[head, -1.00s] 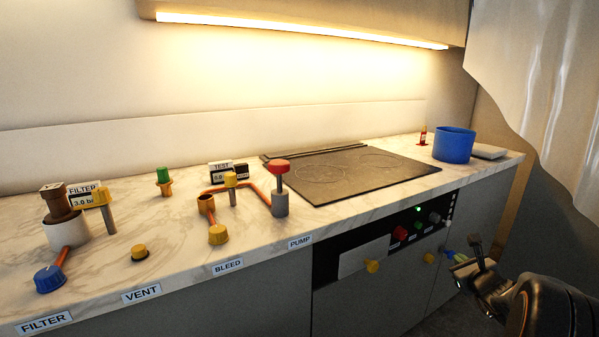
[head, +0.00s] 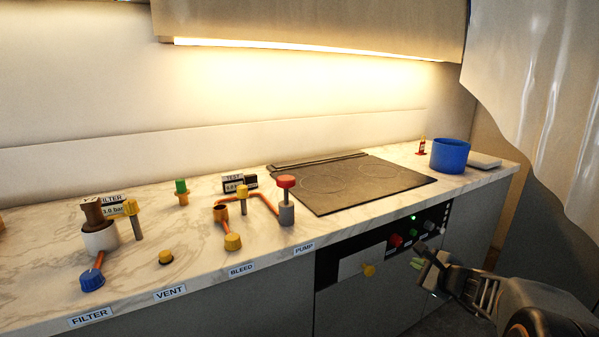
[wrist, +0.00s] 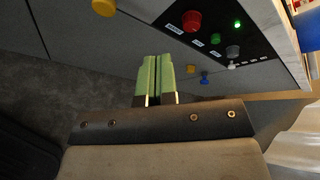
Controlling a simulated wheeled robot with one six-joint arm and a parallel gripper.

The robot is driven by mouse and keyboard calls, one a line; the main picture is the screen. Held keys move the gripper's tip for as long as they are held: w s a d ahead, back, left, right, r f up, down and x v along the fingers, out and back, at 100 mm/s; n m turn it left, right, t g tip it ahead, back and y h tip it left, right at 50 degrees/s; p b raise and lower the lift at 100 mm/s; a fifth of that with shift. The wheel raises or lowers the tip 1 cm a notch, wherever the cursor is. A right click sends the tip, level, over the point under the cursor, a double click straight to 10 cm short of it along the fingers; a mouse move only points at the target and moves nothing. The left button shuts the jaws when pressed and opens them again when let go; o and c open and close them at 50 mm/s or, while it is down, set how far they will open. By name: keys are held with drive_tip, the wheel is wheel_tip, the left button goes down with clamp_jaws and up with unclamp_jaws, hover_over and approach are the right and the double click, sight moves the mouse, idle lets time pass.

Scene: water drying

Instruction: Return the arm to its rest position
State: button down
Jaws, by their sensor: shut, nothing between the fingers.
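My gripper (head: 423,260) is at the lower right of the head view, in front of the cabinet fronts and below the counter edge. In the wrist view my gripper (wrist: 154,62) shows two green fingers pressed together with nothing between them. It points toward the control panel (wrist: 215,25) with its red knob (wrist: 192,20) and grey knob (wrist: 233,51). The fingers look apart from the panel. My arm comes in from the lower right corner of the head view.
The marble counter (head: 200,262) carries valves, a red-topped pump (head: 286,205), a black cooktop (head: 350,182) and a blue pot (head: 450,155). A yellow knob (head: 369,270) sticks out of the cabinet front. A white curtain (head: 535,90) hangs at the right. Dark floor (wrist: 60,95) lies below.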

drive_tip(key=s+a+r+n+g+y+p, duration=0.1)
drive_tip(key=s+a+r+n+g+p, duration=0.2)
drive_tip(key=s+a+r+n+p, duration=0.3)
drive_tip(key=s+a+r+n+g+p, duration=0.45)
drive_tip(key=a+n, duration=0.25)
drive_tip(key=a, duration=0.2)
drive_tip(key=s+r+n+g+h+p, duration=0.1)
drive_tip(key=s+r+n+h+p, duration=0.4)
drive_tip(key=s+n+p, duration=0.3)
drive_tip(key=shift+s+d+r+n+g, duration=0.35)
drive_tip(key=shift+s+d+r+n, duration=0.15)
drive_tip(key=shift+s+n, duration=0.7)
drive_tip(key=shift+s, duration=0.15)
